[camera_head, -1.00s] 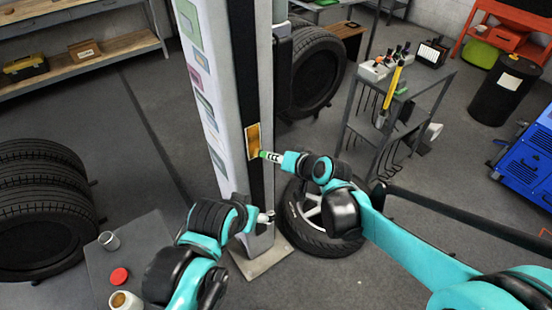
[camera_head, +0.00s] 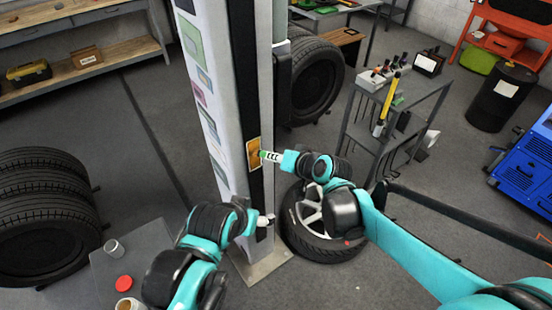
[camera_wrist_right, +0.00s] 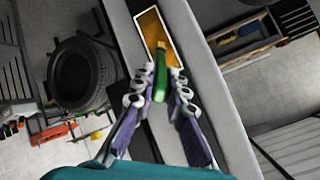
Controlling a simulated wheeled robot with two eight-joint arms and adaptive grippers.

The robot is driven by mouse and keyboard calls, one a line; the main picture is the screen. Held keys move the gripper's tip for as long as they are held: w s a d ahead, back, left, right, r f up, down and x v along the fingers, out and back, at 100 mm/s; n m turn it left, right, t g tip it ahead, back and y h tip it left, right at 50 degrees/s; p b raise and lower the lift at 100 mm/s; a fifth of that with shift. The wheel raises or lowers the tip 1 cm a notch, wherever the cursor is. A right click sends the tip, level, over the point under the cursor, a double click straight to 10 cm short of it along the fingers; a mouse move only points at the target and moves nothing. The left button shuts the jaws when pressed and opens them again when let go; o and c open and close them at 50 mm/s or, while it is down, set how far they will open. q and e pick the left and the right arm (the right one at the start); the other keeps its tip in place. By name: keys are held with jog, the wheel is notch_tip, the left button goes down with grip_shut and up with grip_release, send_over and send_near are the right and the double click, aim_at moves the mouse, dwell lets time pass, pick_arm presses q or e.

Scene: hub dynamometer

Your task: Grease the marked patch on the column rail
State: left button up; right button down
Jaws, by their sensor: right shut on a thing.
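The marked patch (camera_head: 253,156) is an amber rectangle with a pale border on the dark rail (camera_head: 248,90) of the column; it also shows in the right wrist view (camera_wrist_right: 150,24). My right gripper (camera_head: 272,157) is shut on a green brush (camera_wrist_right: 161,76). The brush's yellowish tip (camera_wrist_right: 160,44) is over the patch's lower part in the wrist view; whether it touches is hard to tell. My left gripper (camera_head: 266,220) is beside the column low down, its jaws too small to read. An open grease jar (camera_head: 128,304) stands at the lower left.
A red lid (camera_head: 123,283) and a metal cup (camera_head: 113,247) are on the small grey table (camera_head: 145,243). A wheel (camera_head: 320,225) lies behind the column's base. A grey cart (camera_head: 400,110) with tools stands right of the column.

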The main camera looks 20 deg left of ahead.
notch_tip(320, 180, up, 2)
jog(key=shift+p, duration=0.55)
notch_tip(320, 180, down, 11)
jog(key=b, duration=0.9)
jog(key=s+d, duration=0.3)
jog(key=d, duration=0.1)
jog(key=shift+s+d+p, duration=0.4)
dwell(0.5)
jog(key=shift+s+d, duration=0.9)
jog(key=shift+d, duration=0.25)
